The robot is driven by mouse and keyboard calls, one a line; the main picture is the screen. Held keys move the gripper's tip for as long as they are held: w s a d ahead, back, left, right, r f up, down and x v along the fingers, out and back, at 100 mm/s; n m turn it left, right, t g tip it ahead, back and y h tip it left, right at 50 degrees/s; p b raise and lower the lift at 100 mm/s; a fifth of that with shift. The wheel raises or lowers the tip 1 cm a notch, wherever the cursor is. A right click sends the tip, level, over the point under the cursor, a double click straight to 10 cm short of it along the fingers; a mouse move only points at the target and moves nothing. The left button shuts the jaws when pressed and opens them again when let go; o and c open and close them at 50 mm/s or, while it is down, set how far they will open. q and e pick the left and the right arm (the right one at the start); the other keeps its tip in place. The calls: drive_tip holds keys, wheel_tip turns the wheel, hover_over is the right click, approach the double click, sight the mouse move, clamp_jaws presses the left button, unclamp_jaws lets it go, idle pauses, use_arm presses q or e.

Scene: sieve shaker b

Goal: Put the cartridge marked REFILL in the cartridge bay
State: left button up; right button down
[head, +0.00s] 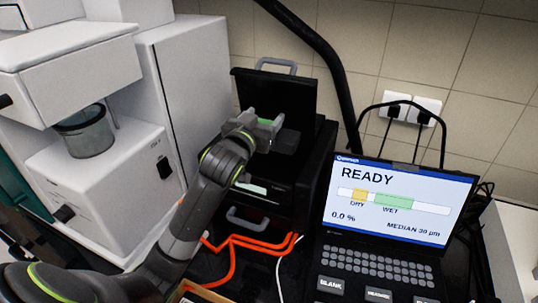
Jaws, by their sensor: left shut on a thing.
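The machine's black lid (272,92) stands raised behind the gripper, with a grey handle on top. My gripper and wrist hide much of the machine's open top, so I cannot tell whether the block touches the bay. My right gripper is not in view.
A white instrument with a metal cup (85,134) stands at left. A laptop (396,205) reading READY stands at right. Orange tubing (262,241) lies in front of the machine; a grey front handle (243,219) juts out. A thick black hose (318,42) runs behind.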

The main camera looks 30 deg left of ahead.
use_arm(q)
drive_tip(key=f, duration=0.4)
drive_tip(key=shift+s+f+p, duration=0.2)
drive_tip(key=shift+s+p, duration=0.05)
drive_tip(key=shift+p, duration=0.05)
drive_tip(key=shift+s+f, duration=0.15)
drive_tip(key=shift+f, duration=0.05)
drive_tip(key=f, duration=0.4)
drive_tip(key=shift+w+p, duration=0.25)
drive_tip(key=shift+p, duration=0.05)
drive_tip(key=shift+s, duration=0.1)
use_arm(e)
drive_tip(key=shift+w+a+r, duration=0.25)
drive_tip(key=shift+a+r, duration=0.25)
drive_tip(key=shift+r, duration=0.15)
